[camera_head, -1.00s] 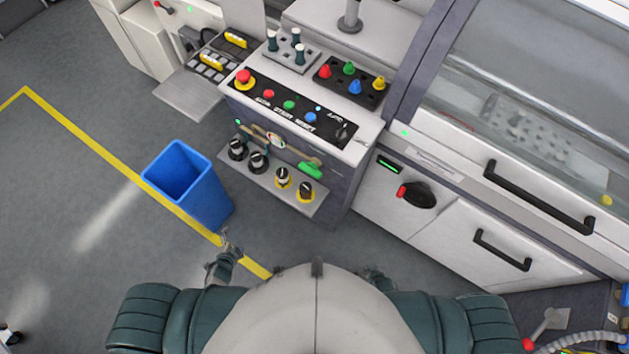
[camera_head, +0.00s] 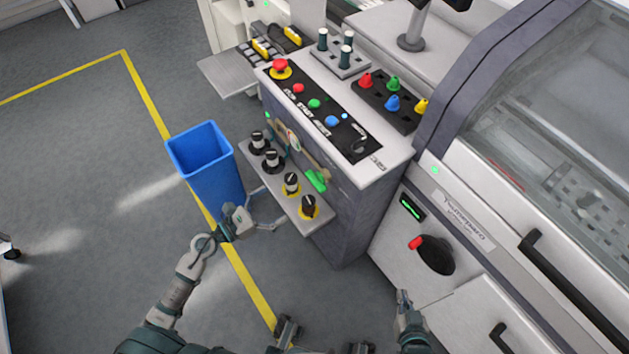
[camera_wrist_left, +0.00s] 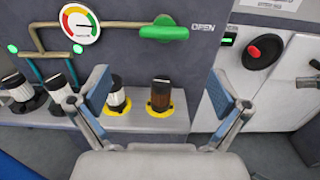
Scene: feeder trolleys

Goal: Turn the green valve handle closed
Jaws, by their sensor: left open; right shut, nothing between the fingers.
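The green valve handle (camera_head: 316,180) sits on the front of the grey control cabinet (camera_head: 345,215), above a shelf of knobs. In the left wrist view the green handle (camera_wrist_left: 165,29) lies level, in line with its brass pipe, beside an "OPEN" label. My left gripper (camera_head: 268,207) is open and empty in front of the knob shelf, lower than the handle and apart from it. In the left wrist view its spread fingers (camera_wrist_left: 160,92) frame two knobs, with the handle above them. My right gripper (camera_head: 403,298) is low at the right, shut and empty.
Several black and white knobs (camera_head: 291,183) stick up from the shelf (camera_head: 255,165) below the handle. A blue bin (camera_head: 215,175) stands left of the cabinet. A machine with a red-and-black switch (camera_head: 435,255) stands at the right. A pressure gauge (camera_wrist_left: 79,24) is left of the handle.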

